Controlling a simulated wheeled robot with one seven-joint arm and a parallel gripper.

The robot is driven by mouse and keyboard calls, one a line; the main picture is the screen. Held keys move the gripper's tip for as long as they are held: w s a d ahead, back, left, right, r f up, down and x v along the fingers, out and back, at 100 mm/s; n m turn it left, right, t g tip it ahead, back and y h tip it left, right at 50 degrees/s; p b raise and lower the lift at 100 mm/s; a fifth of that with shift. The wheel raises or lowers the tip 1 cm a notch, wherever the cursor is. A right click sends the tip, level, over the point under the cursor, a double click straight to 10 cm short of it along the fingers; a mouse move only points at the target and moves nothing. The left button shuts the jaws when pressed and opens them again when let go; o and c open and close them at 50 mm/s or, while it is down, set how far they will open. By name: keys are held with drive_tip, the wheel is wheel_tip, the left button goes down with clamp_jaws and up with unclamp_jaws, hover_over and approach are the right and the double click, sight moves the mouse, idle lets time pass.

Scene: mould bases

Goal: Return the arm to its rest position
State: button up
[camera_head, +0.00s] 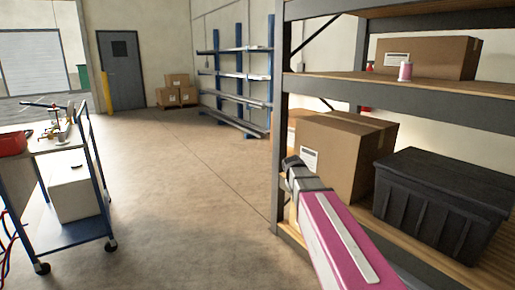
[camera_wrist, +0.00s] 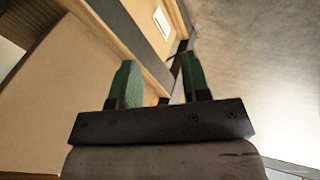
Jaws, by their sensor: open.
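My gripper (camera_wrist: 160,82) shows in the wrist view with its two green fingers apart and nothing between them. A cardboard box and shelf parts fill the view behind the fingers. In the head view my pink and white arm reaches up from the bottom right in front of the shelving rack. Its dark end is beside the rack's front post. The fingers cannot be made out in the head view.
The rack holds a large cardboard box (camera_head: 340,155) and a black crate (camera_head: 440,205) close to my arm. A pink-and-white spool (camera_head: 405,71) is on the shelf above. A blue cart (camera_head: 75,232) stands at the left. The floor (camera_head: 190,185) between is clear.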

drive_tip(key=s+f+m+g+y, duration=0.1)
drive_tip(key=s+f, duration=0.6)
drive_tip(key=s, duration=0.3)
drive_tip(key=s+f+m+g+y, duration=0.2)
drive_tip(key=s+f, duration=0.6)
drive_tip(key=s, duration=0.3)
drive_tip(key=shift+s+a+f+m, duration=0.15)
drive_tip(key=shift+s+a+m, duration=0.05)
drive_tip(key=shift+s+m, duration=0.1)
